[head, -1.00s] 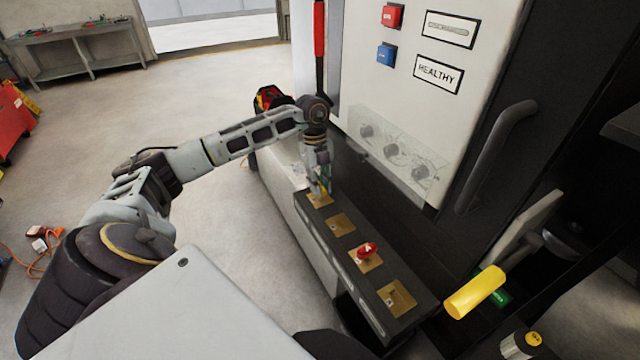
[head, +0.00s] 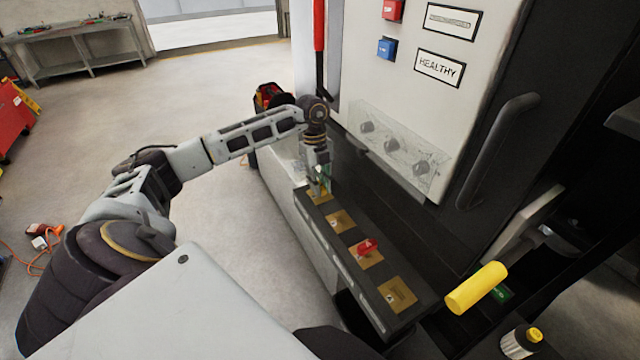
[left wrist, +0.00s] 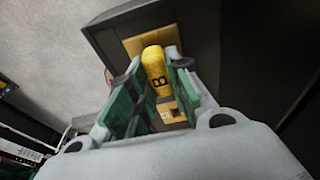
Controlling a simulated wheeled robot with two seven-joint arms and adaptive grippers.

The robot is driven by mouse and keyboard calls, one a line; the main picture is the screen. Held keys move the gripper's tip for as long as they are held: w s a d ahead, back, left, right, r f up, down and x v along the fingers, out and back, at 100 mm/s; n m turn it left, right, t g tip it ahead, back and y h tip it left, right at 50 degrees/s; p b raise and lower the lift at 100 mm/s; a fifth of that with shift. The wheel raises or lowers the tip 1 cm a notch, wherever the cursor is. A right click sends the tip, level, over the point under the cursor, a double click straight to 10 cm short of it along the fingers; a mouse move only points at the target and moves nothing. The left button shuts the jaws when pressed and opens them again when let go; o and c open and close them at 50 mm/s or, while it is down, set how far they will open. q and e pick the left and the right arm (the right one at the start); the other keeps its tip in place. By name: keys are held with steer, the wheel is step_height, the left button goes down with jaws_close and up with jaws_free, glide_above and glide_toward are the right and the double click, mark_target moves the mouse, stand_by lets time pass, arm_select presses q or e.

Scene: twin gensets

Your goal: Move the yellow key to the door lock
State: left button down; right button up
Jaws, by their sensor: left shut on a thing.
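The yellow key (left wrist: 155,68), marked with a dark letter B, stands at a brass lock plate (left wrist: 150,38) in the left wrist view. My left gripper (left wrist: 153,100) is shut on it, with a green-lined finger on each side. In the head view my left gripper (head: 320,186) points down at the far end of the dark lock box (head: 318,232), and mostly hides the key there. I cannot tell how deep the key sits in the plate. The pictures do not clearly show which lock is the door lock. My right gripper is not in view.
A red key (head: 367,246) stands in another brass plate of the same box. The nearest brass plate (head: 397,294) holds no coloured key. The white cabinet (head: 385,110) with a black handle (head: 497,150) rises close behind. A yellow cylinder (head: 477,288) juts out at right.

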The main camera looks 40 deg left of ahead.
arm_select(q)
steer(key=c, duration=1.3)
jaws_free()
steer(key=shift+o, duration=0.2)
steer(key=shift+r+p, duration=2.75)
steer(key=shift+r, duration=1)
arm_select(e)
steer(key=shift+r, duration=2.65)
arm_select(q)
steer(key=shift+s+f, duration=0.1)
steer(key=shift+s, duration=0.05)
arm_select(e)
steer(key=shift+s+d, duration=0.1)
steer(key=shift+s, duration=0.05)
